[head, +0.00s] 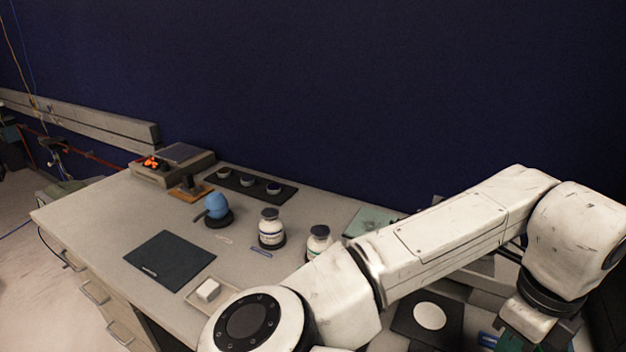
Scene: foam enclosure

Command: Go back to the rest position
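My white arm (450,235) reaches across the lower right of the head view, above the bench. A large round joint is at the lower middle, and a bent joint is at the right edge. Beyond that bend the arm turns down toward the lower right. The fingers of my gripper cannot be made out, and I cannot tell whether it holds anything.
The grey bench (110,215) bears a dark mat (170,259), a small tray with a white block (208,290), a blue round object (216,205), two jars (271,230) (318,241), a dark strip with small cups (248,184) and a scale-like device (175,163). A dark blue wall (330,90) stands behind.

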